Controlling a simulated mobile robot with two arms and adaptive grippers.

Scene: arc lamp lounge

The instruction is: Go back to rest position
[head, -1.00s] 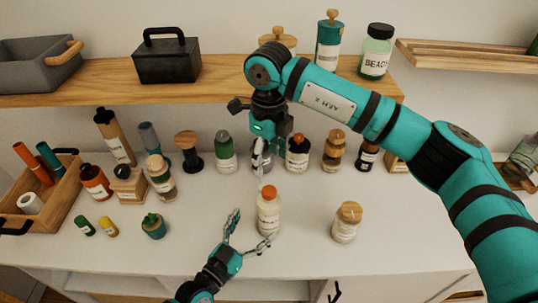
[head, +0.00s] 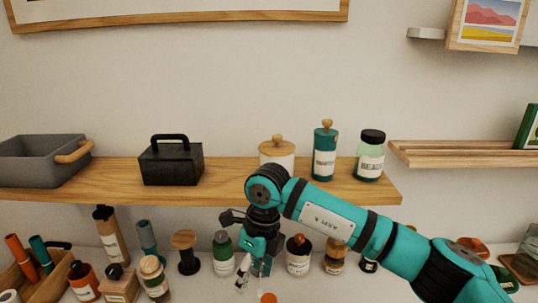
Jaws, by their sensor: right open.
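My right arm comes in from the right, in front of the shelf, and bends down at its wrist. My right gripper (head: 254,274) hangs over the back of the white counter, among the row of bottles and jars. It looks open and empty. Just below it, an orange cap (head: 268,297) shows at the bottom edge; the rest of that bottle is cut off. My left gripper is out of view.
The wooden shelf (head: 112,183) holds a grey bin (head: 40,165), a black toolbox (head: 170,165), a wood-lidded jar (head: 277,152), a teal bottle (head: 324,152) and a black-capped jar (head: 370,158). A second shelf (head: 460,155) is at right.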

